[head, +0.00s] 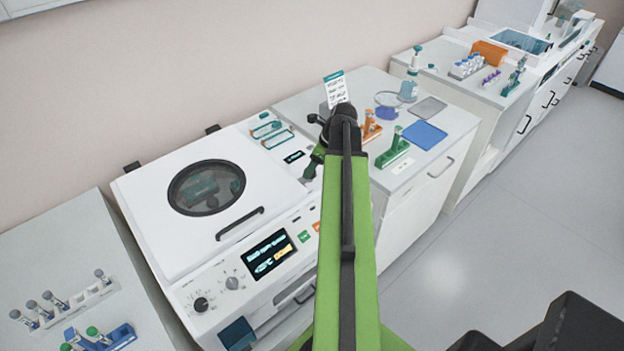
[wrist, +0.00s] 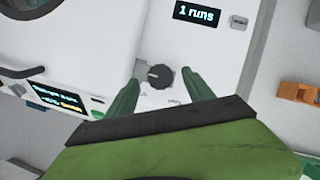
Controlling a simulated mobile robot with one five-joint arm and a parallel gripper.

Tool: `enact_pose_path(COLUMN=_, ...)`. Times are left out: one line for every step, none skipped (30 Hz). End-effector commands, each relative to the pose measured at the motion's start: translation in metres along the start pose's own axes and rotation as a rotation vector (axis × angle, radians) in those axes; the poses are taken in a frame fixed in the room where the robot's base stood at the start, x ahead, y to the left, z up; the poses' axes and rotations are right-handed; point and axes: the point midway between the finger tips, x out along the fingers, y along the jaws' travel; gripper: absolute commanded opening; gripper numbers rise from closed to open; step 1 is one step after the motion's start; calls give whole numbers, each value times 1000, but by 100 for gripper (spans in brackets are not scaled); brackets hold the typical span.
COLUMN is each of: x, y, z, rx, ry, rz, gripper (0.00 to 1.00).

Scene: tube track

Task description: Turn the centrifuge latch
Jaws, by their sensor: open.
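The white centrifuge (head: 150,215) stands in the middle left of the head view with its lid (head: 165,240) shut. A dark round knob, which looks like the latch (wrist: 155,77), is on its white top panel in the wrist view. My gripper (head: 309,172) is over the right side of the centrifuge top. In the wrist view my gripper (wrist: 161,74) is open, with one green finger on each side of the knob. I cannot tell whether either finger touches it. In the head view my arm and gripper largely hide the knob.
A display reading "1 runs" (wrist: 197,13) lies beyond the knob. A lid handle (head: 240,224) and front control screen (head: 270,254) are to the left. The right bench holds an orange rack (head: 371,128), a green rack (head: 393,150) and a blue pad (head: 424,134).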

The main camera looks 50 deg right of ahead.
Motion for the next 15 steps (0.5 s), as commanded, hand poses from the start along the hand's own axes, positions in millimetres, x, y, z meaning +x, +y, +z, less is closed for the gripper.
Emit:
enact_pose_path(x=12, y=0, z=-2, rx=0, ry=0, rz=0, gripper=61)
enact_pose_path(x=14, y=0, z=-2, rx=0, ry=0, rz=0, gripper=61)
enact_pose_path(x=16, y=0, z=-2, rx=1, ry=0, rz=-1, gripper=61)
enact_pose_path(x=17, y=0, z=-1, rx=1, ry=0, rz=-1, gripper=61)
enact_pose_path(x=17, y=0, z=-1, rx=1, ry=0, rz=-1, gripper=61)
enact_pose_path(x=18, y=0, z=-1, rx=1, ry=0, rz=-1, gripper=61)
enact_pose_path(x=18, y=0, z=0, rx=1, ry=0, rz=-1, gripper=61)
enact_pose_path(x=18, y=0, z=0, rx=1, ry=0, rz=-1, gripper=61)
enact_pose_path(x=17, y=0, z=0, rx=1, ry=0, rz=-1, gripper=61)
enact_pose_path(x=17, y=0, z=0, rx=1, ry=0, rz=-1, gripper=61)
enact_pose_path(x=17, y=0, z=0, rx=1, ry=0, rz=-1, gripper=61)
enact_pose_path(x=17, y=0, z=0, rx=1, ry=0, rz=-1, gripper=61)
enact_pose_path(x=16, y=0, z=0, rx=1, ry=0, rz=-1, gripper=61)
enact_pose_path(x=16, y=0, z=0, rx=1, ry=0, rz=-1, gripper=60)
enact_pose_path(x=16, y=0, z=0, rx=1, ry=0, rz=-1, gripper=54)
